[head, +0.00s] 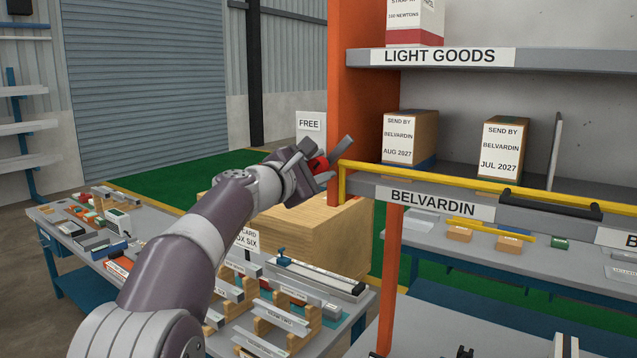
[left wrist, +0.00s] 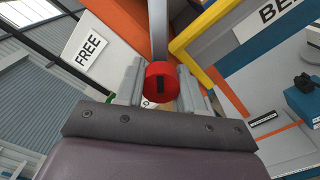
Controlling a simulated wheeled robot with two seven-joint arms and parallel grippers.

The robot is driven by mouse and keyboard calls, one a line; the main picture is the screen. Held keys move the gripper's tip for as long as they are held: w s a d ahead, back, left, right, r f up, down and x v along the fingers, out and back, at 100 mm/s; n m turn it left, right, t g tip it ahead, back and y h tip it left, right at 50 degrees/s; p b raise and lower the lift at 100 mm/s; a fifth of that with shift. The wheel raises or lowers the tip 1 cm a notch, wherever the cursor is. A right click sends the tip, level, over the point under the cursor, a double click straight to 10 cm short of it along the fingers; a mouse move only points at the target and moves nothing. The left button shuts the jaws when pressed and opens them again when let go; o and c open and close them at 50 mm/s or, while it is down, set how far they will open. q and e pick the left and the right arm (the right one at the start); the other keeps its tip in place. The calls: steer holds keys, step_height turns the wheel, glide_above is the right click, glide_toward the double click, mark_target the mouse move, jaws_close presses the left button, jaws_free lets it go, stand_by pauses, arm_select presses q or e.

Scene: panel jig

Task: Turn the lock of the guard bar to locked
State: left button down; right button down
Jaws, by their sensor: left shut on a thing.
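The lock's round red knob (left wrist: 160,80) has a black mark on its face and sits between the two fingers of my left gripper (left wrist: 159,92) in the left wrist view. Only a bit of its red (head: 319,163) shows in the head view. My left gripper (head: 322,168) is shut on it at the left end of the yellow guard bar (head: 420,187). A grey strip (left wrist: 159,30) runs up behind the knob in the left wrist view. A white sign reading FREE (head: 310,123) stands left of the orange post. My right gripper is not in view.
The orange post (head: 362,85) rises just right of my left gripper. The shelf edge labelled BELVARDIN (head: 433,203) runs right, with a black handle (head: 550,203) on the guard bar. A large wooden box (head: 310,235) and a cluttered bench stand below my left arm.

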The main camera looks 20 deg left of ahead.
arm_select(q)
steer(key=m+b, duration=0.1)
steer(key=m, duration=0.1)
steer(key=m+b, duration=0.2)
steer(key=shift+f+m, duration=0.3)
steer(key=shift+f, duration=0.05)
steer(key=m+b, duration=0.1)
steer(key=m, duration=0.2)
steer(key=shift+r, duration=0.15)
steer(key=shift+r+m+b, duration=0.15)
steer(key=shift+m+b, duration=0.45)
steer(key=shift+m, duration=0.4)
steer(key=shift+r, duration=0.1)
steer(key=c, duration=0.9)
jaws_free()
steer(key=shift+o, duration=1)
steer(key=shift+a, duration=0.15)
